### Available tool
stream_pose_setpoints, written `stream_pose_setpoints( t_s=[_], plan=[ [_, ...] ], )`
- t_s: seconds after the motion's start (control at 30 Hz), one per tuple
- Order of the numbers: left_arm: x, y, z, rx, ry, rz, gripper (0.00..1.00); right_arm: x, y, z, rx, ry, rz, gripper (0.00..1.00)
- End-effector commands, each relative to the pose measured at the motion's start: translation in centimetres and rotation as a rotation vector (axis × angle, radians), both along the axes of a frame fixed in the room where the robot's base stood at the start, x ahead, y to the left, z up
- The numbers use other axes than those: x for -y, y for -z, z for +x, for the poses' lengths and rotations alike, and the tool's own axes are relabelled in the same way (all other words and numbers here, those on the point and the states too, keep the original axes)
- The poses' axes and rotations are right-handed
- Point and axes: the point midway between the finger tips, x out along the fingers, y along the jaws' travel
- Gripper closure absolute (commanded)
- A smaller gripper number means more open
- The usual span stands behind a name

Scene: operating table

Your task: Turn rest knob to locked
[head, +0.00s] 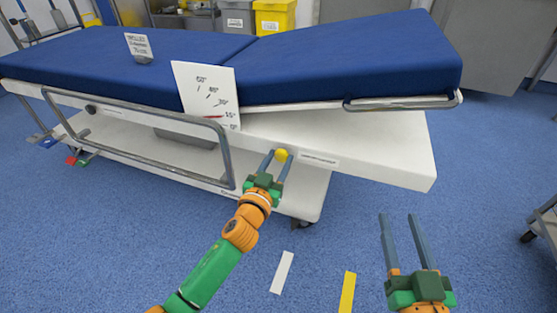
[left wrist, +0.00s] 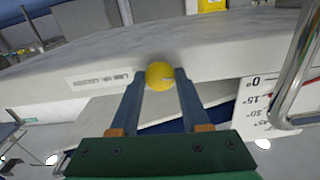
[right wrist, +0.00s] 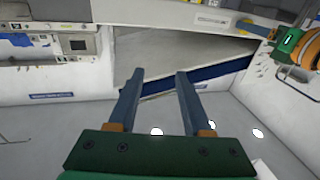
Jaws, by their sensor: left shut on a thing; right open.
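The yellow rest knob (head: 281,155) sits on the white side rail of the operating table, beside a small printed label (head: 319,160). My left gripper (head: 276,158) is at the knob, shut on it with a finger on each side. In the left wrist view the knob (left wrist: 159,74) shows between the fingertips (left wrist: 160,75); the label (left wrist: 98,78) is left of it, too small to read surely. My right gripper (head: 402,218) is open and empty over the floor right of the table; its fingers also show in the right wrist view (right wrist: 158,75).
The blue back section (head: 360,50) is raised at a slight tilt. A white angle scale (head: 205,95) with a red pointer near 15° stands beside it. A metal side rail (head: 150,115) is left of my left gripper. A cart (head: 545,220) stands at the right edge. Open floor lies in front.

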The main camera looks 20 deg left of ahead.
Motion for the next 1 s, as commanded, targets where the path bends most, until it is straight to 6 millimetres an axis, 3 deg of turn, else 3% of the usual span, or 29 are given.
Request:
stream_pose_setpoints(
  t_s=[0.27,0.5,1.0],
  plan=[
    [0.0,-0.2,0.0,0.006,0.0,0.209,1.0,0.7,4.4,-0.4,-0.238,0.019,-0.051,0.5],
    [0.0,-0.2,0.0,0.014,0.0,0.438,1.0,1.6,8.6,-2.0,-0.463,0.035,-0.096,0.5],
    [0.0,-0.1,0.0,0.031,0.001,0.914,1.0,3.1,13.9,-6.0,-0.798,0.056,-0.16,0.5]
  ],
)
